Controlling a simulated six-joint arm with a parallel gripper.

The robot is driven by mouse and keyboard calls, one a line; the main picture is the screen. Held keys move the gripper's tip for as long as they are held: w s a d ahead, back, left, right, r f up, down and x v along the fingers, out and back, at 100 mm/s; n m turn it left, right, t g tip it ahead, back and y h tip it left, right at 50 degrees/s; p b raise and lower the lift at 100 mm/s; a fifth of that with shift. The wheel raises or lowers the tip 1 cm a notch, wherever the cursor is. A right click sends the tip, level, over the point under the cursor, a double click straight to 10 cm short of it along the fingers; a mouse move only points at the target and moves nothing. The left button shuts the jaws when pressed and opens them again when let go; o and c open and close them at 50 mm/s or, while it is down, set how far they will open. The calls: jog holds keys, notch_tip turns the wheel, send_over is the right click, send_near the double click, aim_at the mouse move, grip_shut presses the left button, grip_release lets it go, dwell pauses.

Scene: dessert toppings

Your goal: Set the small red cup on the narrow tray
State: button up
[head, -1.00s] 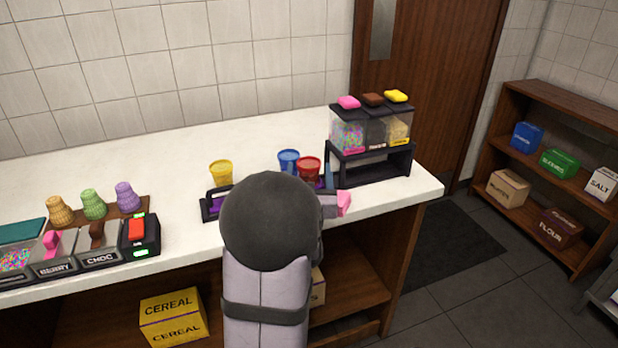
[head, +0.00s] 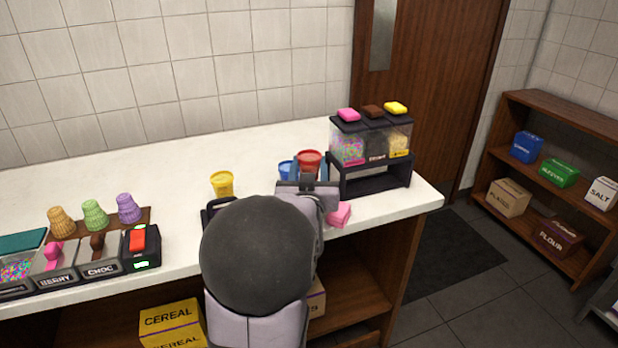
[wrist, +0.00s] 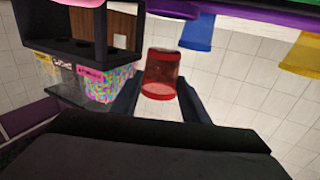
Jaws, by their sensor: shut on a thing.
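The red cup (head: 309,160) is upright between the two fingers of my gripper (head: 310,173), which is shut on it. The wrist view, turned upside down, shows the red cup (wrist: 161,75) between both fingers, its base apart from the counter. The narrow tray (head: 207,216) is black, with purple seen in the wrist view (wrist: 255,14). In the head view my arm hides most of it and only its left end shows. It lies in front of the cups, near the counter's front edge.
A blue cup (head: 285,170) is close left of the red cup, partly hidden by my gripper. A yellow cup (head: 222,184) stands farther left. A topping dispenser (head: 370,150) on a black stand is close right.

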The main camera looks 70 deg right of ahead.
aim_at(306, 170)
notch_tip(306, 170, up, 5)
jog(key=shift+f, duration=0.15)
jog(key=shift+p, duration=0.7)
jog(key=shift+r+n+t+p, duration=0.2)
jog(key=shift+n+t+p, duration=0.15)
jog(key=shift+p, duration=0.2)
jog(key=p, duration=0.1)
jog(key=n+t+y+p, duration=0.1)
jog(key=shift+w+a+t+p, duration=0.25)
jog(key=shift+a+p, duration=0.1)
jog(key=shift+p, duration=0.05)
jog(key=w+a+f+n+t+y+p, duration=0.1)
jog(key=w+a+n+t+y+p, duration=0.1)
jog(key=a+n+t+y+p, duration=0.95)
jog(key=shift+w+a+f+m+g+h+b, duration=0.1)
jog(key=shift+a+f+m+g+h+b, duration=0.45)
jog(key=shift+f, duration=1.15)
jog(key=shift+a+f+m+g+h+b, duration=0.25)
jog(key=shift+f+m+g, duration=0.6)
jog(key=shift+f, duration=0.85)
jog(key=shift+w+a+f+m+g+h+b, duration=0.1)
jog(key=shift+a+f+m+g+h+b, duration=0.4)
jog(key=shift+f, duration=1.2)
jog(key=shift+d, duration=0.25)
